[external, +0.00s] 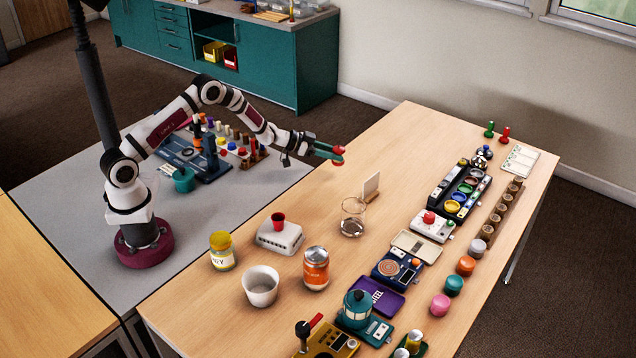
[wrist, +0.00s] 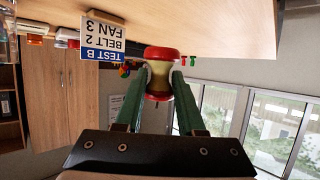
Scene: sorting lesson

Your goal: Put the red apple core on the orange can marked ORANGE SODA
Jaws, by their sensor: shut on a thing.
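My gripper (external: 330,151) is shut on the red apple core (external: 338,153) and holds it in the air above the left edge of the wooden table. In the wrist view, the apple core (wrist: 160,72) sits between the green fingertips (wrist: 158,82), its red ends and pale narrow middle showing. The orange can (external: 316,268), marked with lettering too small to read fully, stands upright on the table, nearer the camera than my gripper. Its silver top is bare. The can cannot be made out in the wrist view.

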